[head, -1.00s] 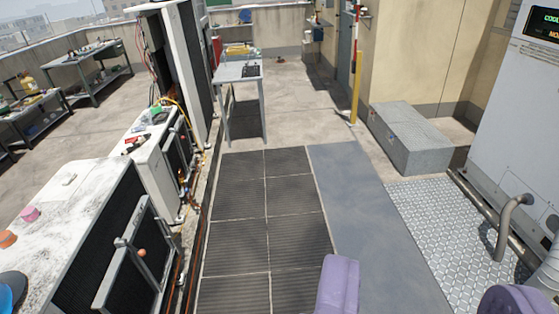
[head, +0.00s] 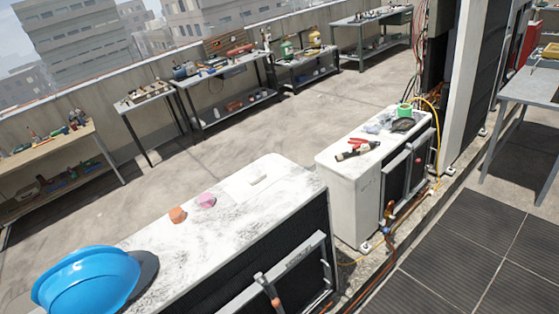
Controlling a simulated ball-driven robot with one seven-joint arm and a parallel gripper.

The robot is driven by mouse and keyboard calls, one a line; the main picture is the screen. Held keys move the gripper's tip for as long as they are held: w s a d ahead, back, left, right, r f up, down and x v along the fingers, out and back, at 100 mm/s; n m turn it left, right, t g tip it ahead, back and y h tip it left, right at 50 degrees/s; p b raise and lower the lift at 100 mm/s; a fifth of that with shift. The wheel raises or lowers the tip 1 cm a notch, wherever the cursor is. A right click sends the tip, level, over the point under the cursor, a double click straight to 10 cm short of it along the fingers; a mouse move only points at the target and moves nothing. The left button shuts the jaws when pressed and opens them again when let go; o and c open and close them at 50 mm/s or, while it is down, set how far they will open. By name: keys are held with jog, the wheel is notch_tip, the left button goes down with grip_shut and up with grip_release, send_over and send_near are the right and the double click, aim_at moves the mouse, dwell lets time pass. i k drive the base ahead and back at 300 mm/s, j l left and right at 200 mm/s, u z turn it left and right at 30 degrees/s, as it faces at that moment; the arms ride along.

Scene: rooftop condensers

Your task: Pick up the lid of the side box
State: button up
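A blue hard hat (head: 85,280), an orange lump (head: 177,215) and a pink lump (head: 206,200) sit on the near condenser. A second condenser (head: 345,190) beyond carries tools. Workbenches line the parapet (head: 225,55). Open concrete floor (head: 240,130) lies between.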

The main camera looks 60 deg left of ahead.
aim_at(243, 190)
jog(key=i+l+u, duration=0.15)
jog(key=i, duration=1.1)
jog(key=i+u, duration=0.8)
jog(key=u, duration=0.15)
jog(key=i+j+u, duration=0.1)
jog(key=u, duration=0.3)
jog(key=i+u, duration=0.45)
jog(key=u, duration=0.3)
jog(key=i+u, duration=0.2)
jog(key=u, duration=0.2)
